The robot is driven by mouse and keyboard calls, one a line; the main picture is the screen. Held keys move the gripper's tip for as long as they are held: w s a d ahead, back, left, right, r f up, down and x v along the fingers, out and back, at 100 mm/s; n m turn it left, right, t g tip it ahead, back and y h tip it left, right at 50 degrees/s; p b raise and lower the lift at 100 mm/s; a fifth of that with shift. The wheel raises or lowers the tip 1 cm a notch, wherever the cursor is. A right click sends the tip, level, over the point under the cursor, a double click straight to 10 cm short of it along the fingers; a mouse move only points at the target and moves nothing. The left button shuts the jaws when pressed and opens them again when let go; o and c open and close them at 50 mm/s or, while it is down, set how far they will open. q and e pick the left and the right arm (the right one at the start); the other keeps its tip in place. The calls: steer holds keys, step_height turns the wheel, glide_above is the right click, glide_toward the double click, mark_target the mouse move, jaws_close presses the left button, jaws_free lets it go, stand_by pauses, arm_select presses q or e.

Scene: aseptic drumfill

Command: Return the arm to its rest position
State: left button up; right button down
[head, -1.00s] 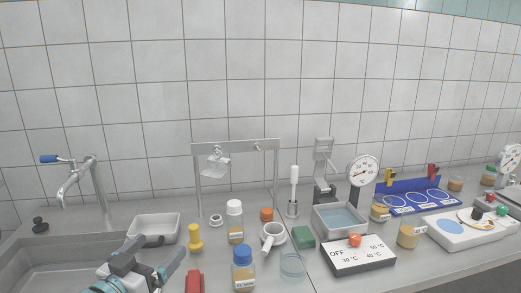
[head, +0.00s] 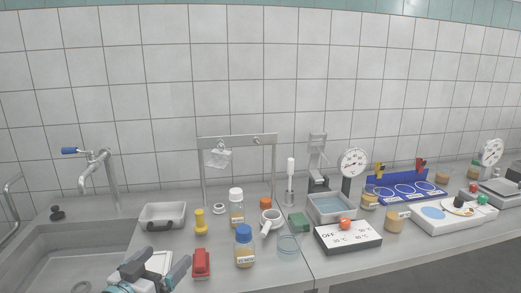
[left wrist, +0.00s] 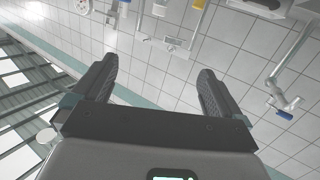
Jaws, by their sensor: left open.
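My left gripper (head: 160,265) shows at the bottom left of the head view, in front of the sink's right side and left of a red object. Its jaws are open with nothing between them. In the left wrist view the two dark fingers (left wrist: 155,90) stand wide apart, with tiled wall and bench items beyond them, tilted in the picture. My right gripper does not show in either view.
Close to the left gripper are the red object (head: 201,264), a blue-capped bottle (head: 245,248), a yellow piece (head: 200,222) and a grey tray (head: 163,215). The sink (head: 75,255) and tap (head: 97,160) lie left. A metal frame (head: 238,138) stands behind.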

arm_select(q)
steer(key=s+d+f+n+g+y+p, duration=0.1)
steer(key=s+d+f+n+g, duration=0.2)
steer(key=f, duration=1)
steer(key=s+d+f+g, duration=0.2)
steer(key=s+f+g, duration=0.3)
steer(key=f, duration=0.9)
steer(key=s+d+f+n+g, duration=0.1)
steer(key=s+f+g, duration=0.3)
steer(key=s, duration=0.5)
steer(key=s+d+f+g+p, duration=0.1)
steer(key=s+d+f+g, duration=0.2)
steer(key=s+f, duration=0.4)
steer(key=s, duration=0.2)
steer(key=shift+s+f+n+g, duration=0.25)
steer(key=shift+s+n+g, duration=0.1)
steer(key=shift+n+g, duration=0.05)
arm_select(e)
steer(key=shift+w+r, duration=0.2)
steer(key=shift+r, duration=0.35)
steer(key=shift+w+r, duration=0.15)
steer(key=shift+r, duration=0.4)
arm_select(q)
steer(key=shift+d, duration=0.1)
